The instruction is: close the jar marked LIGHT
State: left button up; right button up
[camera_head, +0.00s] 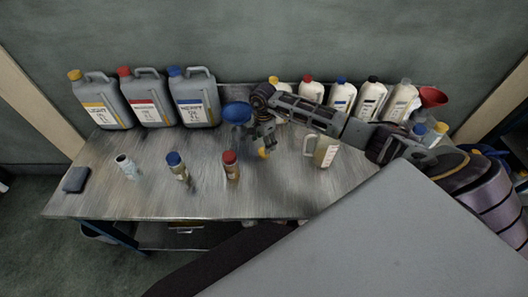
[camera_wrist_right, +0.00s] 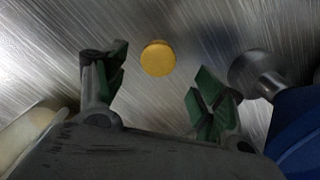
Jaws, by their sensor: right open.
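An open jar (camera_head: 126,168) without a lid stands on the left of the table; its label is too small to read. A yellow lid (camera_head: 263,153) shows just below my right gripper (camera_head: 265,138). In the right wrist view the yellow lid (camera_wrist_right: 158,58) lies on the bare metal, just beyond the gap between the fingertips. The right gripper (camera_wrist_right: 160,85) is open and empty, with a green-padded finger to either side of the lid. My left gripper is not in view.
A blue-lidded jar (camera_head: 177,166) and a red-lidded jar (camera_head: 230,166) stand between the open jar and my right gripper. A blue funnel (camera_head: 237,112) is close behind the gripper. A measuring jug (camera_head: 326,152) stands to its right. Canisters and bottles line the back.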

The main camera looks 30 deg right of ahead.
aim_at(263, 151)
dwell(0.3)
jog(key=shift+s+a+f+p, duration=0.1)
jog(key=shift+f+p, duration=0.25)
jog(key=shift+f, duration=0.45)
jog(key=shift+f+p, duration=0.4)
jog(key=shift+f, duration=1.4)
jog(key=c, duration=0.8)
